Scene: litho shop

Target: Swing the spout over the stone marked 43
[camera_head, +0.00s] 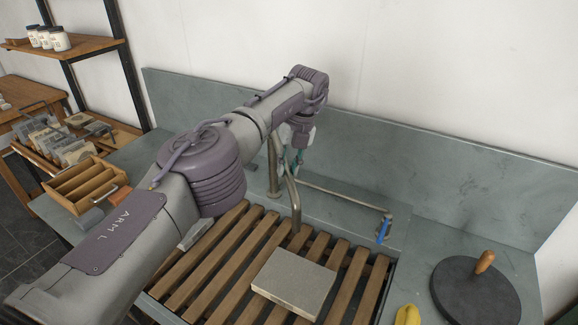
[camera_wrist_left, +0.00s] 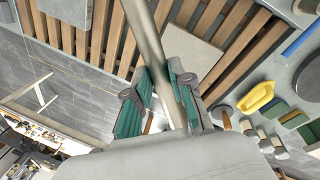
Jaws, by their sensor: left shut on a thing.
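The spout (camera_head: 292,196) is a bent metal pipe over the slatted wooden rack of the sink. Its lower end shows near the back edge of a pale grey stone (camera_head: 293,280) that lies on the slats. My left gripper (camera_head: 298,155) is partly hidden by its own arm. In the left wrist view its teal fingers (camera_wrist_left: 160,100) are closed on the spout pipe (camera_wrist_left: 147,38). A pale stone (camera_wrist_left: 182,45) shows beside the pipe there. A second stone (camera_head: 194,234) is mostly hidden behind my left arm. I can read no number on either stone. My right gripper is not in view.
A blue-handled lever (camera_head: 384,229) ends a thin pipe at the sink's back right. A dark round disc with a wooden knob (camera_head: 475,290) and a yellow object (camera_head: 408,315) lie on the right. A wooden divided box (camera_head: 84,187) stands left. A grey backsplash (camera_head: 400,180) runs behind.

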